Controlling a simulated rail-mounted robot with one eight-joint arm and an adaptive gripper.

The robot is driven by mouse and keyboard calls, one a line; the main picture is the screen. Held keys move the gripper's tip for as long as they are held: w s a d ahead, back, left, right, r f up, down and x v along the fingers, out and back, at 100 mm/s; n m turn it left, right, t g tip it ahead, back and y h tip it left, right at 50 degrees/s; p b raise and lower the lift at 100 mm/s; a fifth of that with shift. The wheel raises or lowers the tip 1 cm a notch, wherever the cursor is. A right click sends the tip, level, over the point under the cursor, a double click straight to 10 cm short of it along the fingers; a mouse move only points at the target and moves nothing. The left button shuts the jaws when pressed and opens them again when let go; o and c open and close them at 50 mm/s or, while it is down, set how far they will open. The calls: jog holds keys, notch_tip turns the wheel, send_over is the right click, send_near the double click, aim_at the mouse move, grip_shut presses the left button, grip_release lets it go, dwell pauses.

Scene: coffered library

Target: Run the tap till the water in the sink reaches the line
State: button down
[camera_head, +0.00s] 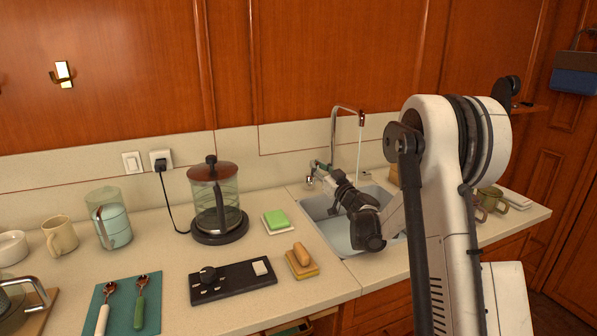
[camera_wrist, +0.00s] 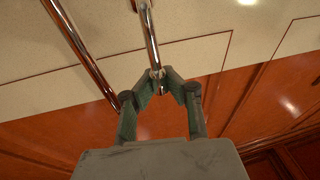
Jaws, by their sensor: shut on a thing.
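The chrome tap (camera_head: 334,135) stands behind the sink (camera_head: 312,208), its tall spout bent over the basin. A thin stream of water (camera_head: 359,150) falls from the spout's tip. Pale water (camera_head: 338,236) shows in part of the basin; my arm hides much of it, and I cannot make out a line. My gripper (camera_head: 322,168) is at the tap's base. In the wrist view its fingertips (camera_wrist: 158,74) are closed on a thin chrome rod, apparently the tap's lever (camera_wrist: 149,35), beside the thicker spout pipe (camera_wrist: 82,50).
Left of the sink are a glass kettle (camera_head: 214,195), a green sponge (camera_head: 277,219), a brush on a yellow sponge (camera_head: 301,258) and a black control panel (camera_head: 232,281). Mugs (camera_head: 490,198) stand to the right. The tiled wall (camera_head: 290,145) is close behind the tap.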

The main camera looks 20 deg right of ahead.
jog(key=c, duration=1.7)
grip_release()
jog(key=v, duration=0.7)
jog(key=shift+s, duration=0.3)
